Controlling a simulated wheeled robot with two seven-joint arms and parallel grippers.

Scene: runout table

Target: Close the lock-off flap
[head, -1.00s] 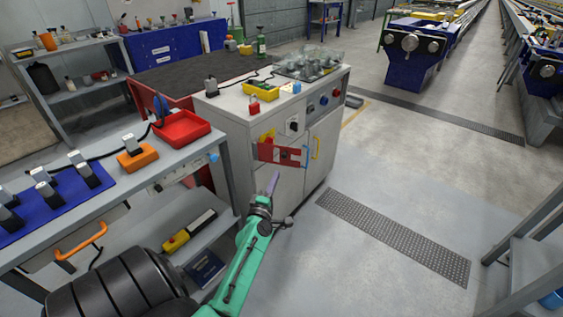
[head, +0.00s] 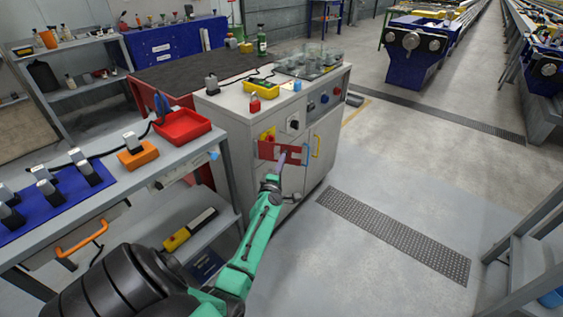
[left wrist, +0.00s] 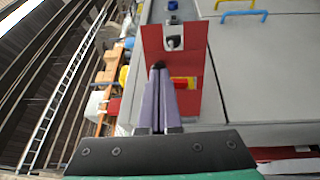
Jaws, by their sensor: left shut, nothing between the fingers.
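In the left wrist view the left gripper (left wrist: 159,72) is shut and empty, fingers together. I cannot tell whether the fingertips touch the flap. My right gripper is not in view.
A yellow handle (head: 316,146) and a blue handle (head: 308,150) stand out from the cabinet doors right of the flap. A grey workbench (head: 200,150) with a red tray (head: 182,126) stands to the left. The floor on the right is open around a dark grating (head: 395,235).

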